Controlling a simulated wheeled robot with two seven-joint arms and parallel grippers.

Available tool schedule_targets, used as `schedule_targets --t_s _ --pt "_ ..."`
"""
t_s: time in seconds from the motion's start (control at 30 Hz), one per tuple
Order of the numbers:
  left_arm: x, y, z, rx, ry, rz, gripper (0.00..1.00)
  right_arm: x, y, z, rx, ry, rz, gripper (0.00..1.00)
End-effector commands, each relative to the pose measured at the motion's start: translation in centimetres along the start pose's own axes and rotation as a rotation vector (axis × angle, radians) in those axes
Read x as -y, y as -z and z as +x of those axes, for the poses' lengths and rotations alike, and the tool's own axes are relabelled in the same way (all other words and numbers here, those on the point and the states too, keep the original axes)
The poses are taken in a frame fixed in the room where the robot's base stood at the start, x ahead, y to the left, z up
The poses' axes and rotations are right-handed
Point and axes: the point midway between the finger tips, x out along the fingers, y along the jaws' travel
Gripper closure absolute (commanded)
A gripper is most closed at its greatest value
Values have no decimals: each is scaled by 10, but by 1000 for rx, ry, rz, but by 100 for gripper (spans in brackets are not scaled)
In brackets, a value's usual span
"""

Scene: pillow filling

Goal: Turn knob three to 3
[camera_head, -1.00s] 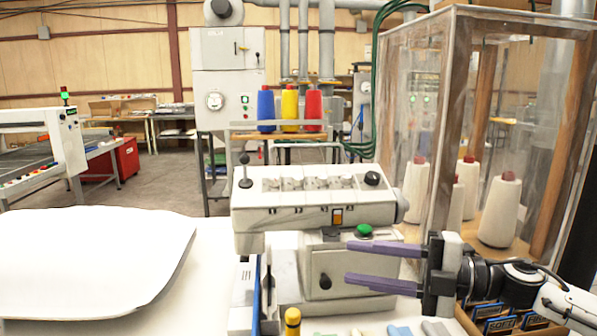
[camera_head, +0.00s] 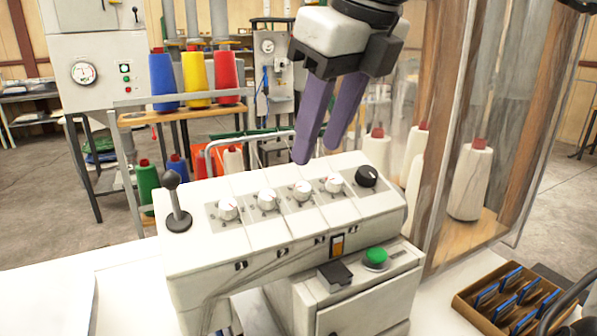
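The numbers are too small to read. My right gripper (camera_head: 319,152) comes down from the top, its purple fingers pointing at the panel. The fingers are apart with a narrow gap, holding nothing. The tips appear above and behind the third and last white knobs, not touching them. My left gripper is not in view.
A black knob (camera_head: 367,176) sits right of the white ones, and a lever with a black ball (camera_head: 171,180) stands at left. A green button (camera_head: 376,257) is at the front. A clear-walled case (camera_head: 480,100) with white cones stands close at right.

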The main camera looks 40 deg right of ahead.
Motion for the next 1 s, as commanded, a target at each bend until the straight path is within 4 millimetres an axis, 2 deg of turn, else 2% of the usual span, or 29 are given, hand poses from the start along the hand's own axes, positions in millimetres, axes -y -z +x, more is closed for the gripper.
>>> schedule_targets --t_s 0.03,0.2,0.4,0.77,0.8,1.0 --pt "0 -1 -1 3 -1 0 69 0 1 11 -6 -1 -2 63" --pt "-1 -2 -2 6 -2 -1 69 0 0 43 -5 -4 -1 63" --pt "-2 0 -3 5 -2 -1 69 -1 0 68 -4 -4 -1 63" --pt "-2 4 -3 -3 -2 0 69 -1 0 75 0 -4 1 63" --pt "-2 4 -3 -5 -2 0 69 -1 0 75 0 -4 1 65" --pt "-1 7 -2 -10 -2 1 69 -1 0 75 -1 -4 0 99"
